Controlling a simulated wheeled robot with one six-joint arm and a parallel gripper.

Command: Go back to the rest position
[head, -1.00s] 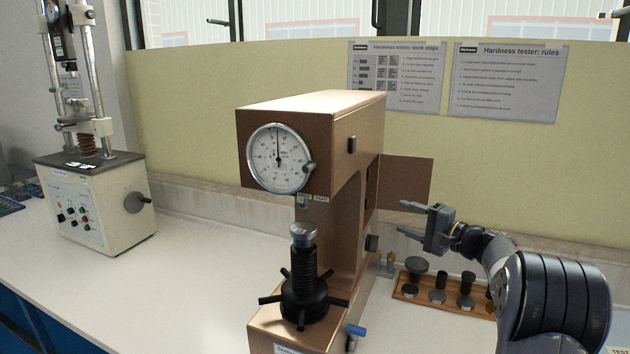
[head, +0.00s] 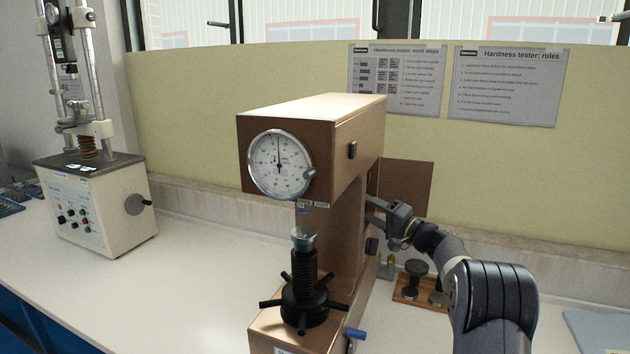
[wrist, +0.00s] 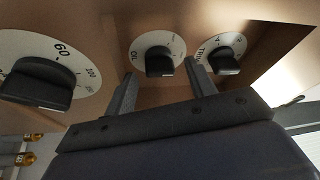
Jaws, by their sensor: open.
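My gripper (head: 373,209) is at the right side of the bronze hardness tester (head: 345,115) in the head view. In the wrist view its two fingers (wrist: 161,88) are apart with nothing between them. They point at the tester's side panel, with the middle black knob (wrist: 159,64) ahead of the gap. I cannot tell if the fingers touch the panel. A second knob (wrist: 225,62) is just right of the right finger, and a larger dial knob marked 60 (wrist: 38,85) is at the left.
A wooden rack with dark weights (head: 407,299) stands below my arm, partly hidden by it. The tester's spindle with spoked handwheel (head: 303,298) is at the front. Another testing machine (head: 95,205) stands far left. The bench between them is clear. A partition is behind.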

